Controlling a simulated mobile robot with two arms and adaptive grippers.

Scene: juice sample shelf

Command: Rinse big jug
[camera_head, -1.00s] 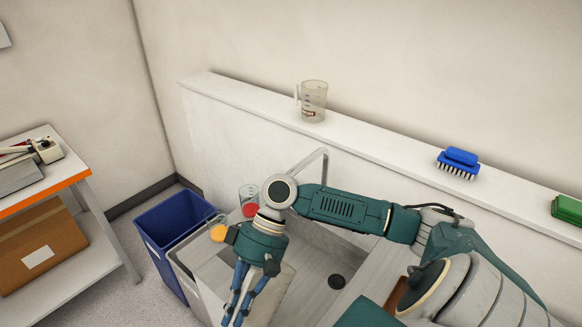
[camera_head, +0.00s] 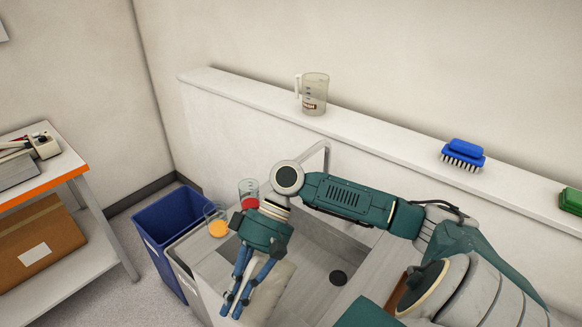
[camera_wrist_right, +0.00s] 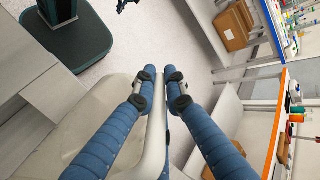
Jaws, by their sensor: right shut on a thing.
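My right gripper (camera_head: 241,300) is shut on the pale handle of a big translucent jug (camera_head: 280,288). In the right wrist view the handle (camera_wrist_right: 154,135) runs between the blue fingers of the gripper (camera_wrist_right: 160,72), and the jug's pale body (camera_wrist_right: 95,122) lies to the left. In the head view the gripper and wrist hide much of the jug. The jug is over the left part of the grey sink (camera_head: 310,262); its exact height is unclear. A thin tap (camera_head: 322,152) rises behind my right wrist. My left gripper is not in view.
A glass of orange juice (camera_head: 217,226) and a container with red contents (camera_head: 249,192) stand left of the sink, close to my wrist. A smaller clear jug (camera_head: 315,94) and a blue brush (camera_head: 463,154) sit on the ledge. A blue bin (camera_head: 172,226) stands at left.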

